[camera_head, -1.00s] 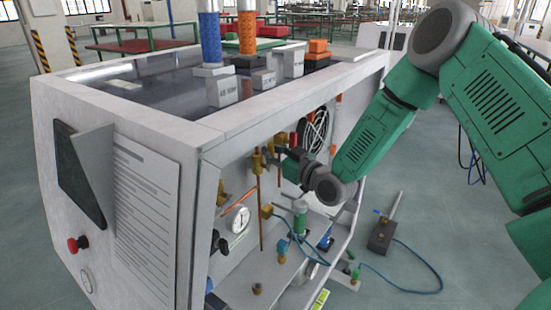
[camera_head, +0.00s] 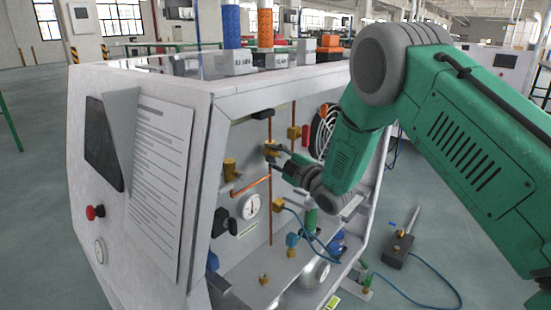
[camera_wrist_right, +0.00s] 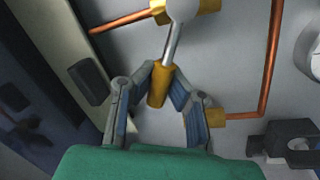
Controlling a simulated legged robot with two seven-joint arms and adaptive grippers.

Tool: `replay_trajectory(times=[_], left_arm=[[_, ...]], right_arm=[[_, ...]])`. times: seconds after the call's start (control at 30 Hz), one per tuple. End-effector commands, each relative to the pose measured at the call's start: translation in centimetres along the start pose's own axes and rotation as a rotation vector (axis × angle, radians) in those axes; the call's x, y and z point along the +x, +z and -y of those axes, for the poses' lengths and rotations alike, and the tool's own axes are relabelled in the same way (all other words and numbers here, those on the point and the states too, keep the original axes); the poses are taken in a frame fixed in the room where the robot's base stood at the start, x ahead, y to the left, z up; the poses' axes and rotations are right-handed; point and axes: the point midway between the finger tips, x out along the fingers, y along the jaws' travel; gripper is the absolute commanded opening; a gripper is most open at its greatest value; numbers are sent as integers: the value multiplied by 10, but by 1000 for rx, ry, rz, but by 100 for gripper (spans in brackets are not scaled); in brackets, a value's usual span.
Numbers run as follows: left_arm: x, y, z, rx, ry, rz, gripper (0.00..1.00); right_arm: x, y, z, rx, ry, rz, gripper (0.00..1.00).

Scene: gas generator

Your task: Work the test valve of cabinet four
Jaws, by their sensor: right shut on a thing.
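The open white cabinet (camera_head: 158,90) stands in front of me, with brass valves, copper pipes and a gauge on its inner panel. No cabinet number is legible. My right gripper (camera_head: 275,156) is inside the cabinet, beside a brass fitting on the panel. In the right wrist view, a valve lever (camera_wrist_right: 172,45) has a silver rod and a yellow-orange handle grip (camera_wrist_right: 160,84). The fingers of my right gripper (camera_wrist_right: 162,100) are around this grip, one on each side, shut on it. The rod runs up to a round silver hub on a brass body. My left gripper is out of view.
A round gauge (camera_head: 250,206) and a black-handled valve (camera_head: 225,224) sit left of and below the gripper. Copper pipe (camera_wrist_right: 271,60) runs close by on the right. A grey box with a lever (camera_head: 398,250) lies on the floor, joined to a blue hose.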

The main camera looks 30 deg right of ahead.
Motion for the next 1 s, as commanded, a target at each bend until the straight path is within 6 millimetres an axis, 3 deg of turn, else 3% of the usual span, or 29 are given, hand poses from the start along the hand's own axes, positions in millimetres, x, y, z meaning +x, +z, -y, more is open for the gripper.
replay_trajectory(times=[0.1, 0.5, 1.0], left_arm=[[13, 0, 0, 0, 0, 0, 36], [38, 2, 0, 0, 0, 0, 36], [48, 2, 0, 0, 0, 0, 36]], right_arm=[[-2, 0, 14, -104, -7, -25, 0], [-7, 6, 32, -390, -10, -81, 0], [-9, 10, 41, -505, -18, -103, 0]])
